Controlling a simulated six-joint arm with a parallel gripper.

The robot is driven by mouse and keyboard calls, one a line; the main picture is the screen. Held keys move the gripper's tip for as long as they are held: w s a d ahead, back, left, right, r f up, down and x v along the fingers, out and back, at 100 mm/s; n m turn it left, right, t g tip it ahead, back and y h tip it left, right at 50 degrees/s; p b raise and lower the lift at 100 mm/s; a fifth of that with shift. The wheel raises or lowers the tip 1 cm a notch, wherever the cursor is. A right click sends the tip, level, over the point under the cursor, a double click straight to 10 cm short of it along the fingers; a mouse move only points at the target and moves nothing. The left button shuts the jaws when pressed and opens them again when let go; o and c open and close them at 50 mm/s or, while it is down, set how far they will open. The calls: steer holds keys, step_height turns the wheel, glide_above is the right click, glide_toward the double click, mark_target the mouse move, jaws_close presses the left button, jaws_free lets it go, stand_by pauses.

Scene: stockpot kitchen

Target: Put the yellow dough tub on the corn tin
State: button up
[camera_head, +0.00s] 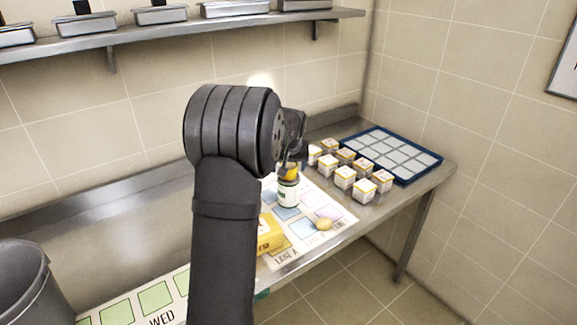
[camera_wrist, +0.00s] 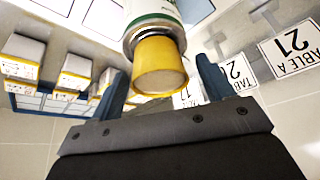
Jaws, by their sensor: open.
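The yellow dough tub (camera_head: 290,171) sits on top of the corn tin (camera_head: 288,194), a white can with a green band, in the head view. My gripper (camera_wrist: 161,72) is open in the wrist view, with one blue finger on each side of the yellow tub (camera_wrist: 160,64). The tin (camera_wrist: 150,18) shows directly beyond the tub, in line with it. The tub looks upright on the tin. I cannot tell whether either finger touches the tub. My arm hides part of the gripper in the head view.
The tin stands on a printed mat (camera_head: 335,232) with coloured squares. A yellow box (camera_head: 268,232) and a small tan object (camera_head: 323,224) are nearer the front edge. Several small white-and-yellow boxes (camera_head: 345,177) and a blue-edged tray (camera_head: 437,160) lie to the right. A shelf (camera_head: 180,32) runs above.

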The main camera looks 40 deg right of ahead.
mark_target(289, 165)
steer(key=v, duration=1.2)
steer(key=shift+r, duration=0.2)
steer(key=shift+f, duration=0.1)
steer(key=x, duration=1.2)
steer(key=shift+f, duration=0.1)
step_height(289, 165, up, 3)
steer(key=shift+f, duration=0.15)
steer(key=shift+r, duration=0.6)
